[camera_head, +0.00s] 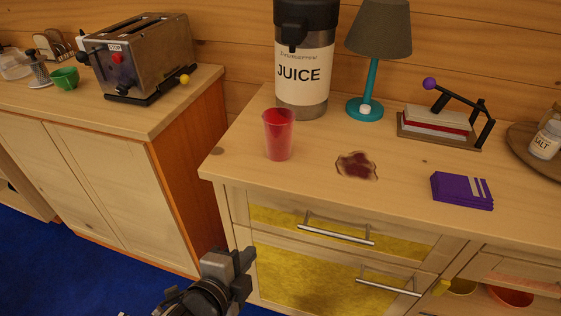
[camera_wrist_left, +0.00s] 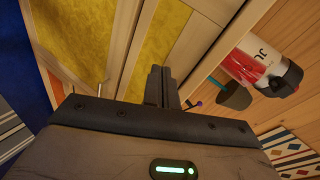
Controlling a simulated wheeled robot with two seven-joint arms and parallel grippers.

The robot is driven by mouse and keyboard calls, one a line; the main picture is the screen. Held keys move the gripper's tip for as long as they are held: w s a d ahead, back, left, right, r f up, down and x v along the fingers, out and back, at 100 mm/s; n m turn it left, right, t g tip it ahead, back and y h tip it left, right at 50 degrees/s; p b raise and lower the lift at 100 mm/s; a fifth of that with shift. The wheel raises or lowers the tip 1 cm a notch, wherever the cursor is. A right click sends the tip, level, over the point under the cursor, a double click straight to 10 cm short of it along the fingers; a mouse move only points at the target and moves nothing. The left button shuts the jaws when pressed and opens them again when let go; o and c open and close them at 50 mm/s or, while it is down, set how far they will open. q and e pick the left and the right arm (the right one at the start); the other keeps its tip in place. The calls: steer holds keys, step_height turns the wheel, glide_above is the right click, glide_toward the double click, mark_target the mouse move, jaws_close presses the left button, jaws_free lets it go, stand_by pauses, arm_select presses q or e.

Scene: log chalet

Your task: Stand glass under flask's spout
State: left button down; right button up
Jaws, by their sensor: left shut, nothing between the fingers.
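The flask (camera_head: 304,78) labelled JUICE stands upright at the back of the cabinet top. Its dark spout (camera_head: 292,38) juts out near its top. The red translucent glass (camera_head: 278,137) stands upright on the wood in front of the flask and a little to its left, close to the cabinet's left edge. My left gripper (camera_head: 246,258) is shut and empty, in front of the drawers and below the cabinet top, well short of the glass. Its fingers also show in the left wrist view (camera_wrist_left: 161,86), with the flask (camera_wrist_left: 265,62) off to the right. My right gripper is out of view.
Drawer handles (camera_head: 337,235) stick out below. A toaster (camera_head: 137,58) stands on the left cabinet.

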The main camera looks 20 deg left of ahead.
arm_select(q)
step_height(320, 180, up, 4)
steer(key=w+m+t+b, duration=0.2)
steer(key=w+m, duration=0.1)
steer(key=m, duration=0.6)
steer(key=m+t+y+b, duration=0.1)
steer(key=m+t, duration=0.2)
steer(key=m, duration=0.7)
glide_toward(274, 145)
steer(key=w, duration=0.6)
steer(key=shift+d, duration=0.25)
steer(key=shift+w, duration=0.4)
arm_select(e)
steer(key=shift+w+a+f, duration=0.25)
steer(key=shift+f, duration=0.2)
